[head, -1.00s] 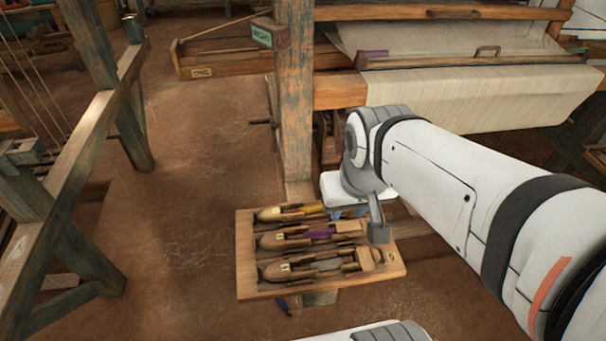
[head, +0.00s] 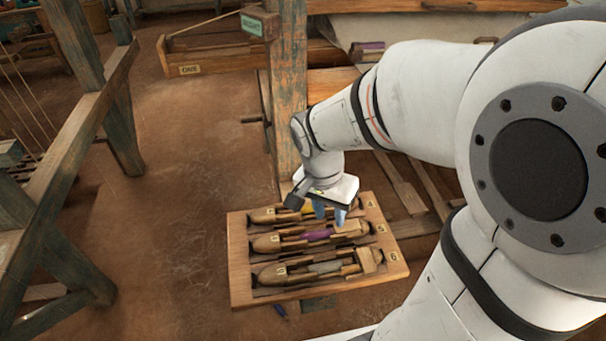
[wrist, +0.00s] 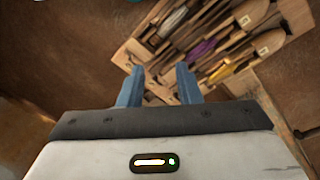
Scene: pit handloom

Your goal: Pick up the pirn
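A wooden tray (head: 239,280) holds three boat-shaped shuttles side by side, each with a pirn. The pirns are yellow (head: 305,208) at the back, purple (head: 317,236) in the middle and grey (head: 325,267) at the front. The wrist view also shows the yellow pirn (wrist: 221,73), the purple pirn (wrist: 203,48) and the grey pirn (wrist: 174,20). My gripper (head: 329,213) hangs above the tray's back right part, partly hiding the back shuttle.
A wooden loom post (head: 287,100) stands just behind the tray. Slats (head: 400,185) lie behind the tray's right side. A timber frame (head: 70,140) stands at the left. A box labelled ONE (head: 210,68) is at the back. The floor left of the tray is clear.

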